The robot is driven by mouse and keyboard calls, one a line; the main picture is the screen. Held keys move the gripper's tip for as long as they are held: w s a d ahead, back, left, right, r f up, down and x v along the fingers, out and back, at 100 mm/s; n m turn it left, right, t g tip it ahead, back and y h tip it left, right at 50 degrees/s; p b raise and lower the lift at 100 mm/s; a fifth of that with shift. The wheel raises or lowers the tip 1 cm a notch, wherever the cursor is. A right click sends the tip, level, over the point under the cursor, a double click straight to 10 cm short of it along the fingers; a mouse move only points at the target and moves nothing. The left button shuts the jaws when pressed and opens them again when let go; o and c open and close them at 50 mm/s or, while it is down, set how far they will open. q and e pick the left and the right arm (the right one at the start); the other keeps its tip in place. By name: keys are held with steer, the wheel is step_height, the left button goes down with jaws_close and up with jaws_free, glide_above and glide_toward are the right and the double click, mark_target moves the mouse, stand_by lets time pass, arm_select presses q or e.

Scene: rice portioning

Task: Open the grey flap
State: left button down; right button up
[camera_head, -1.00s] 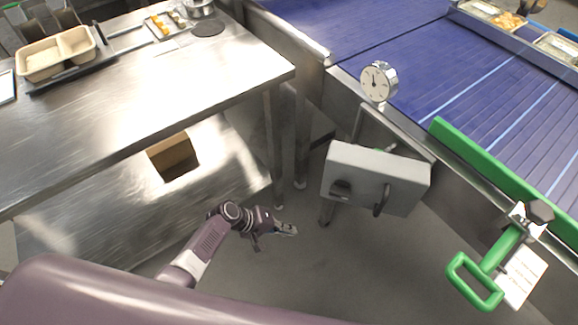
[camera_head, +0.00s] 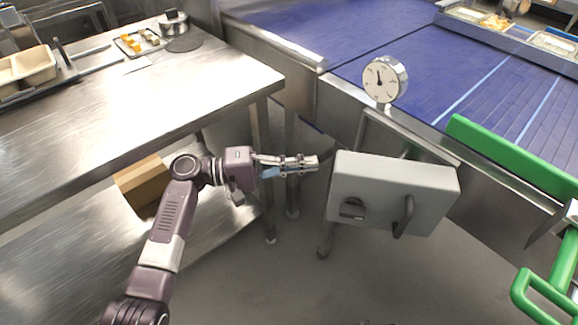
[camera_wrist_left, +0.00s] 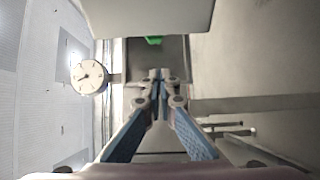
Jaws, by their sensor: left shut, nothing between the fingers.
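The grey flap (camera_head: 385,185) is the front of a grey box mounted beside the conveyor, with a dark handle (camera_head: 405,217) and a dark recessed latch (camera_head: 352,209) on its face. It looks closed. My left gripper (camera_head: 314,163) is shut and empty, just left of the box's upper left edge; I cannot tell if it touches. In the left wrist view the shut fingertips (camera_wrist_left: 160,75) point forward, and a grey surface (camera_wrist_left: 150,12), likely the box, fills the top. My right gripper is not in view.
A round dial gauge (camera_head: 385,79) stands above the box, near the blue conveyor (camera_head: 330,30). A steel table (camera_head: 150,100) is on the left, with a cardboard box (camera_head: 142,184) below. A green rail (camera_head: 510,157) and green handle (camera_head: 548,290) are at right. The floor in front is clear.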

arm_select(q)
steer(key=shift+s+d+p, duration=0.5)
steer(key=shift+s+d, duration=1.1)
steer(key=shift+s, duration=0.2)
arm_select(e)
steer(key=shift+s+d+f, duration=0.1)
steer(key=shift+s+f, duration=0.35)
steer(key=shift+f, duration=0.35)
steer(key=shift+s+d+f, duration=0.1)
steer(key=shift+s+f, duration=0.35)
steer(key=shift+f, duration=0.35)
arm_select(q)
steer(key=shift+s+a+f, duration=0.1)
